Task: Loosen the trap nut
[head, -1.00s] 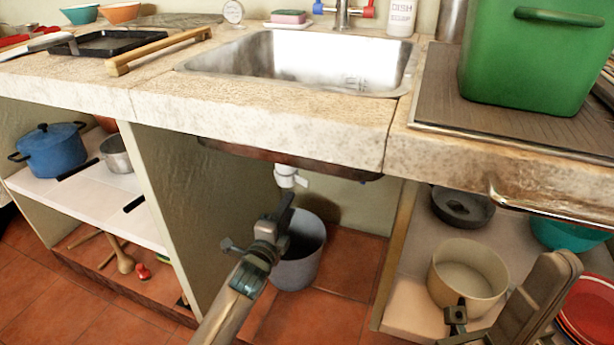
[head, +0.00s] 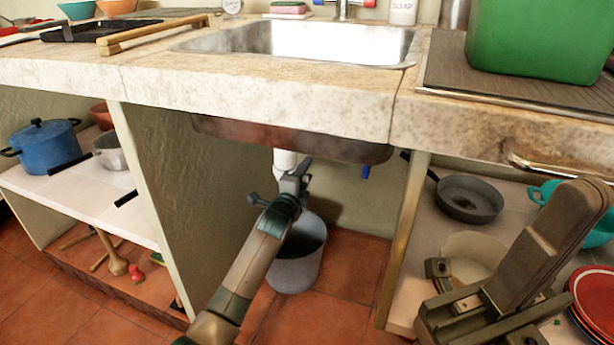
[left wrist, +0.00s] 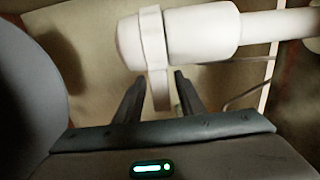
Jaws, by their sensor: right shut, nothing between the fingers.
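The trap nut (left wrist: 153,50) is a white ring with a flat tab pointing down, on the white drain pipe (left wrist: 200,35) in the left wrist view. My left gripper (left wrist: 155,80) is open, with one dark finger on each side of the tab; a gap shows on both sides. In the head view, the white pipe (head: 285,160) hangs under the sink, and my left gripper (head: 300,170) hides the nut there. My right gripper (head: 590,195) is at the lower right, its fingers shut and empty, in front of the right shelf.
A grey bucket (head: 297,268) stands on the tiled floor below the pipe. The sink's underside (head: 340,145) and stone counter (head: 260,95) are close above. Cabinet walls (head: 185,190) bound the bay. Pans (head: 470,198) and red plates (head: 590,300) are near my right gripper.

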